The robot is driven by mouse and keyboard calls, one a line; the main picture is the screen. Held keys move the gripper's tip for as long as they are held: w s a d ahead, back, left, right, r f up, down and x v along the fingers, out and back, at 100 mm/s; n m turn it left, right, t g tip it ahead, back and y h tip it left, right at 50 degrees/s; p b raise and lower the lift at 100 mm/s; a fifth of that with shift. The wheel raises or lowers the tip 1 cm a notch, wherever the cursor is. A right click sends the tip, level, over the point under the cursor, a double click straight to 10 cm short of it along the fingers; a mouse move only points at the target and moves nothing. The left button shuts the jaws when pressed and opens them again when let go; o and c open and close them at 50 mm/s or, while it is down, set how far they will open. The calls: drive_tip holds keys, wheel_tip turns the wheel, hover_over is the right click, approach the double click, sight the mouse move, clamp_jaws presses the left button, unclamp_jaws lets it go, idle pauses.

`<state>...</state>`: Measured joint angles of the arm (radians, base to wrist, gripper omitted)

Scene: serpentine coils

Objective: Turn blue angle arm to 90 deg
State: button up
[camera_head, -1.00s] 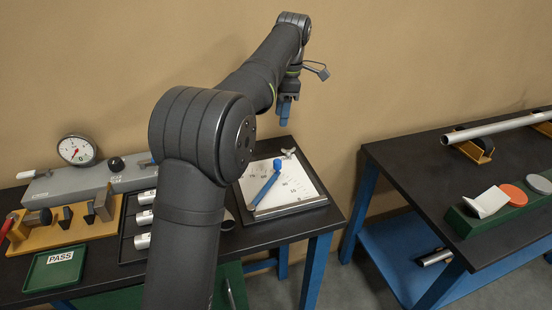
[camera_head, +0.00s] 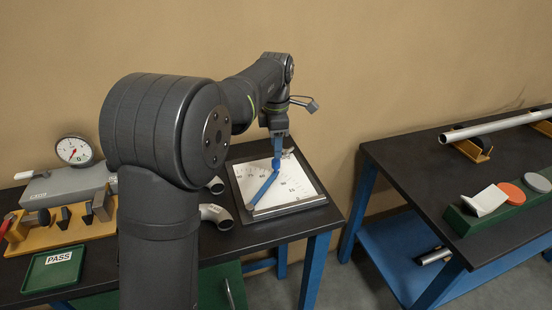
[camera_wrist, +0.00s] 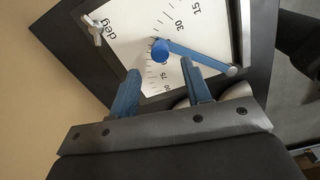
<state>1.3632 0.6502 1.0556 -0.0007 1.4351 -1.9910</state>
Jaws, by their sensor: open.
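The blue angle arm (camera_head: 263,189) lies across a white dial plate (camera_head: 299,191) printed with degree marks. Its round blue knob (camera_head: 276,164) is at the upper end and its other end reaches the plate's lower left. In the wrist view the blue arm (camera_wrist: 200,57) runs from the knob (camera_wrist: 160,50) to a grey pivot end at the right. My gripper (camera_wrist: 160,85) is open, its two blue fingers apart and pointing at the knob, with nothing between them. In the head view my gripper (camera_head: 278,146) is above and close to the knob; contact cannot be told.
A silver wing-shaped clamp (camera_wrist: 96,28) sits at the plate's corner. Pipe elbows (camera_head: 215,214) lie left of the plate. A dial gauge (camera_head: 75,151) and a green PASS tray (camera_head: 53,270) stand farther left. A second table (camera_head: 400,170) stands right, across a gap.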

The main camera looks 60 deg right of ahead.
drive_tip(key=shift+f, duration=2.8)
clamp_jaws()
